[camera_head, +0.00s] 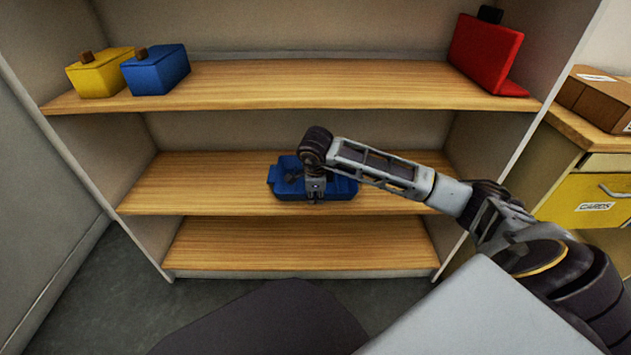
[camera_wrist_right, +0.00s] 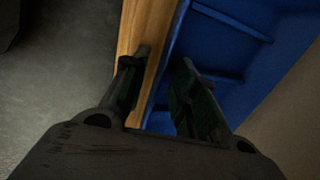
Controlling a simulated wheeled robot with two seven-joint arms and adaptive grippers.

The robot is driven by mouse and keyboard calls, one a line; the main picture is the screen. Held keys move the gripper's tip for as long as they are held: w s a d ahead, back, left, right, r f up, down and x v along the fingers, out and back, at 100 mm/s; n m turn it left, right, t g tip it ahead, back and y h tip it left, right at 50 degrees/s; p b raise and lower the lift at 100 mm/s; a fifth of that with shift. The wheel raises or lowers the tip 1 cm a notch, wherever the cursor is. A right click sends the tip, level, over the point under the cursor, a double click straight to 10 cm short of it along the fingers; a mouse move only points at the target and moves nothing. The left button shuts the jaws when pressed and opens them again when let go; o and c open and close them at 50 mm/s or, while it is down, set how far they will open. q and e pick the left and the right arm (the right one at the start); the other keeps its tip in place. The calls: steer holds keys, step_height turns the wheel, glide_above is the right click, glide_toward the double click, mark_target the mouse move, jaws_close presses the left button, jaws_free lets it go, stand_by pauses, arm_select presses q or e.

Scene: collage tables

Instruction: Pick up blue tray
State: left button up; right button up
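The blue tray (camera_head: 346,187) lies on the middle shelf, near its front edge, with its middle partly hidden by my right wrist. My right gripper (camera_head: 315,194) points down at the tray's front side. In the right wrist view, the gripper (camera_wrist_right: 163,62) has its fingers apart. One finger is over the inner side of the blue tray (camera_wrist_right: 238,62), the other outside its near wall, with a strip of wood showing between that finger and the wall. I cannot tell whether either finger touches the wall. My left gripper is not in view.
The middle shelf (camera_head: 165,190) has free room on both sides of the tray. The upper shelf holds a yellow box (camera_head: 98,77), a blue box (camera_head: 155,73) and a red holder (camera_head: 484,52). The bottom shelf (camera_head: 300,245) is empty. A cabinet with a yellow drawer (camera_head: 590,190) stands right.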

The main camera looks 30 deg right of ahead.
steer(key=shift+f, duration=0.3)
stand_by(0.5)
jaws_close()
